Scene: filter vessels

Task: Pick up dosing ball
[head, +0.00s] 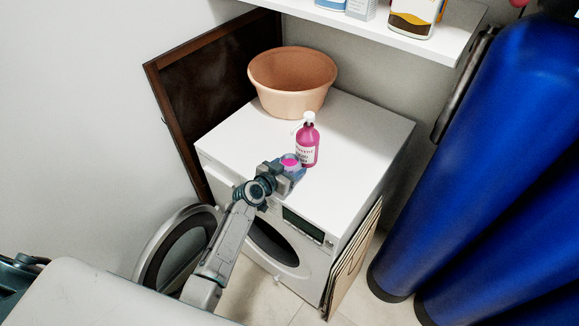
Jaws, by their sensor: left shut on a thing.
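My left gripper (288,169) reaches over the front edge of the white washing machine top (365,130). It is shut on the dosing ball (290,160), a small pale cup with pink inside. The gripper's fingers hide part of the ball. I cannot tell whether the ball touches the machine top. A pink bottle (308,147) with a white cap and white label stands upright just behind and to the right of the ball. My right gripper is not in view.
A peach-coloured basin (292,80) stands at the back of the machine top. The round door (180,245) hangs open at the front left. Big blue cylinders (490,150) stand at the right. A white shelf (370,30) with containers is above. The machine top's right side is clear.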

